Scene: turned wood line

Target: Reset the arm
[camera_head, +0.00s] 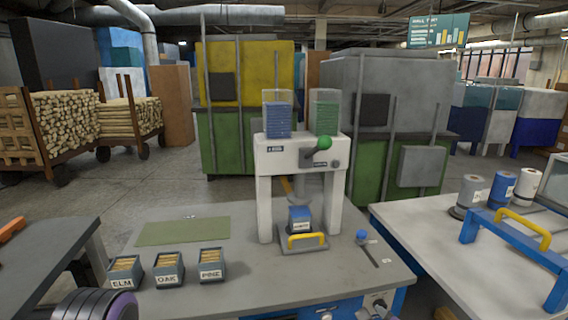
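Neither gripper can be made out in the head view. A dark rounded part with purple rings at the bottom left edge may be a link of my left arm, but no fingers show on it. The grey workbench (200,283) stands in front of me. Three small bins labelled ELM (124,283), OAK (168,280) and PINE (211,273) hold light wood pieces.
A green mat (184,231) lies bare at the bench's back left. A blue-knobbed lever (362,235) is at the right. A side table (410,240) holds a blue frame (512,245) with a yellow handle, plus several rolls. Another table (40,265) stands left.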

